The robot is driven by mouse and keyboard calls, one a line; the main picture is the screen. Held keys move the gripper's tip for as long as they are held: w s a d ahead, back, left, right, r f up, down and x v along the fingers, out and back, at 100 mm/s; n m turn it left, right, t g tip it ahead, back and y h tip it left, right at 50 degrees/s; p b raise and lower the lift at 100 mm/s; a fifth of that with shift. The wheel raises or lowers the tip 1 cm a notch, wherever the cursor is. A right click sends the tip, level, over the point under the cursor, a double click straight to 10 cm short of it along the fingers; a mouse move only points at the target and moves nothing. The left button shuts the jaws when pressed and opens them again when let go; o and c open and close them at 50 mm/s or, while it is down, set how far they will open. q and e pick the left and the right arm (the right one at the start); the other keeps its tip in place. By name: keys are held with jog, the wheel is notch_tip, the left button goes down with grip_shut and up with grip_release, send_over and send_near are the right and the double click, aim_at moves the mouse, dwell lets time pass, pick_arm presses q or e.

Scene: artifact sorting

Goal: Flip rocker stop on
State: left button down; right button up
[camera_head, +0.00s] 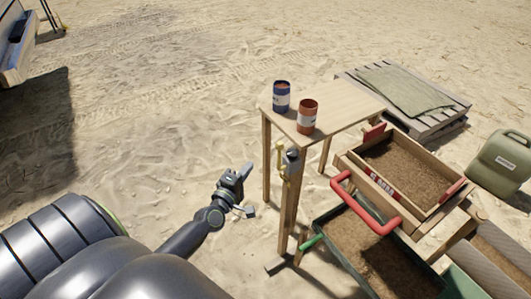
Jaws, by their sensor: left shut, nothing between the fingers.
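My left gripper (242,174) is in the middle of the head view, over the sand left of the wooden table's legs. It is shut and empty, apart from the table and the box on its leg. A small grey box with yellow parts (291,159) is fixed on the table's front leg; it may be the rocker stop, but its setting is too small to tell. A wooden sieve box (366,184) with sand and red parts stands right of the table. A red bar handle (368,208) is in front of it, above a green-edged tray (322,222) of sand. My right gripper is not in view.
The wooden table (345,100) holds a blue can (281,97) and a red-brown can (307,117). A pallet (440,118) with a folded green cloth (404,88) lies behind. A green jerrycan (500,160) stands at right. Open sand lies left of the table.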

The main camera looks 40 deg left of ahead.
pick_arm(q)
jog(key=w+d, duration=0.2)
jog(key=w, duration=0.7)
jog(key=shift+d, duration=0.25)
